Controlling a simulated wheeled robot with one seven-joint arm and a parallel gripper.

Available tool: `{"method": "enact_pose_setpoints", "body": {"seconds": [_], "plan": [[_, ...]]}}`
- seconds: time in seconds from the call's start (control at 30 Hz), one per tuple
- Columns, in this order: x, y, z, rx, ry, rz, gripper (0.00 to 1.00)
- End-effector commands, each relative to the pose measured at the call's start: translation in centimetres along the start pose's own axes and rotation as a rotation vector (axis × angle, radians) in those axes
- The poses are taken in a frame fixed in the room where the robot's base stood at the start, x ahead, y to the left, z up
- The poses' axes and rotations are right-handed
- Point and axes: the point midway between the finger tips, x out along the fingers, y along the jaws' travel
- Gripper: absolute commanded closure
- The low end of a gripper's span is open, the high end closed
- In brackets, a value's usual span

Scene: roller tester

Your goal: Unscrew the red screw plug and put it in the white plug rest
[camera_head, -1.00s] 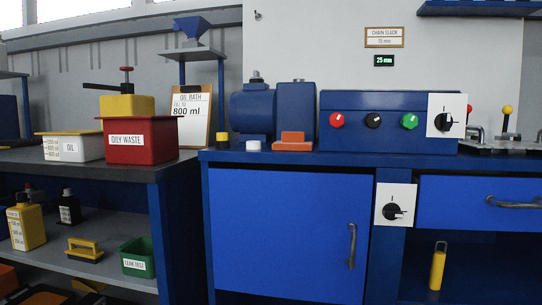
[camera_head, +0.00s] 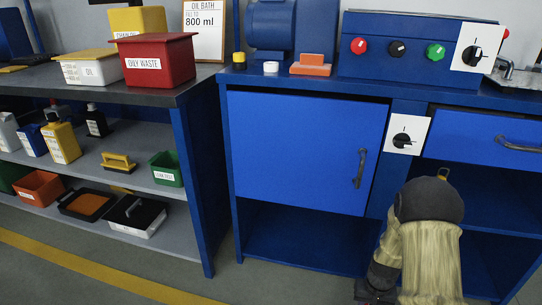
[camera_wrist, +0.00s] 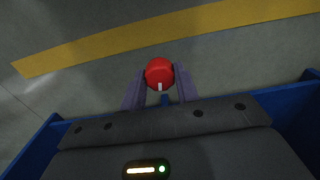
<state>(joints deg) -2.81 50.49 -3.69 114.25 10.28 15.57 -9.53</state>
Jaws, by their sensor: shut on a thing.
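The red screw plug (camera_wrist: 159,74) shows in the wrist view as a round red knob with a white mark. It sits between the two fingers of my gripper (camera_wrist: 160,82), which are shut on it. A small blue piece (camera_wrist: 165,99) shows just below the plug. I cannot tell whether the plug is still seated in anything. In the head view my arm is at the lower right, before the open bay, and hides the gripper and plug. A small white round piece (camera_head: 270,67) on the bench top may be the white plug rest; I cannot tell for sure.
The blue bench has a closed door (camera_head: 300,150), a switch panel (camera_head: 408,134) and a drawer (camera_head: 490,137). A shelf unit with the oily waste bin (camera_head: 158,58) stands at left. Blue edges (camera_wrist: 30,145) flank the wrist view; floor with a yellow line (camera_wrist: 150,40) lies beyond.

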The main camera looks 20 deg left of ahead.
Motion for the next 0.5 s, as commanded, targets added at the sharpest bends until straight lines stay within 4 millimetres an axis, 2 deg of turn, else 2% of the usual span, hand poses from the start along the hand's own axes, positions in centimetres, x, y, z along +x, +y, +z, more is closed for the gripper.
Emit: {"method": "enact_pose_setpoints", "body": {"seconds": [0.03, 0.5], "plan": [[-2.7, 0.0, -0.1, 0.000, 0.002, 0.000, 1.00], [-15.8, 0.0, -0.8, 0.000, 0.002, 0.000, 1.00]]}}
